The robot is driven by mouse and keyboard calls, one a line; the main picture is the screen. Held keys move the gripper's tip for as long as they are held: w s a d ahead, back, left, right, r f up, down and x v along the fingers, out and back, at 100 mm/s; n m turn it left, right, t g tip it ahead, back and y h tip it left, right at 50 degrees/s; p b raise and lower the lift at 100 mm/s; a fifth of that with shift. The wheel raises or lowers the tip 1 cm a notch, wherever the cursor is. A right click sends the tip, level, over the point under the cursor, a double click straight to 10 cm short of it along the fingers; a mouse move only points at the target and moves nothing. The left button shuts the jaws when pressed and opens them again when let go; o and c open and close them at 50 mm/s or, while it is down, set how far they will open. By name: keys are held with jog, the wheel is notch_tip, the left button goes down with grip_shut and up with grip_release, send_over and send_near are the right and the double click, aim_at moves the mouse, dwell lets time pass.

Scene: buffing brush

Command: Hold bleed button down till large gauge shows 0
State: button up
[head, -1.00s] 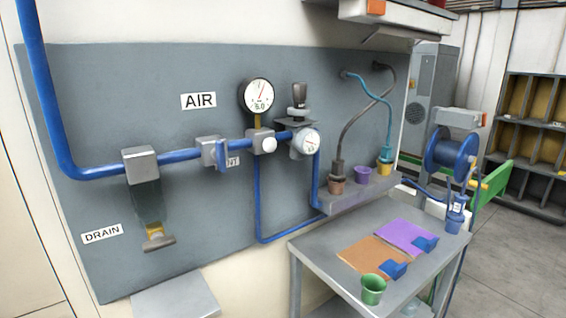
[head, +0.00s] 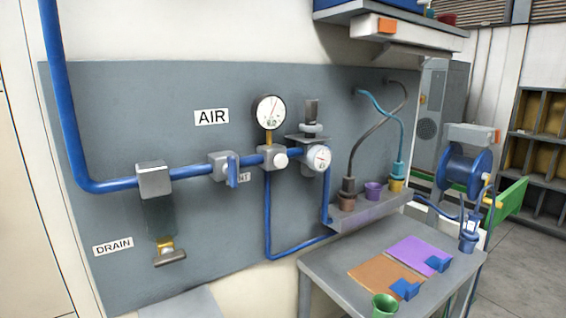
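The large gauge (head: 270,112) is a round white dial on a brass stem on the grey wall panel. Its red needle points up and slightly right; its digits are too small to read surely. Below it, a grey block (head: 265,153) on the blue pipe carries a white round button (head: 281,160), which looks like the bleed button. It stands out from the block and nothing touches it. A smaller gauge (head: 319,157) sits just right of it, under a dark regulator knob (head: 311,110). My gripper is not in view.
A blue valve handle (head: 232,170) is left of the button, and a drain valve (head: 167,252) hangs lower left. A grey table (head: 330,264) with colored mats and a green cup (head: 384,306) stands lower right. An overhead shelf (head: 430,34) juts out at upper right.

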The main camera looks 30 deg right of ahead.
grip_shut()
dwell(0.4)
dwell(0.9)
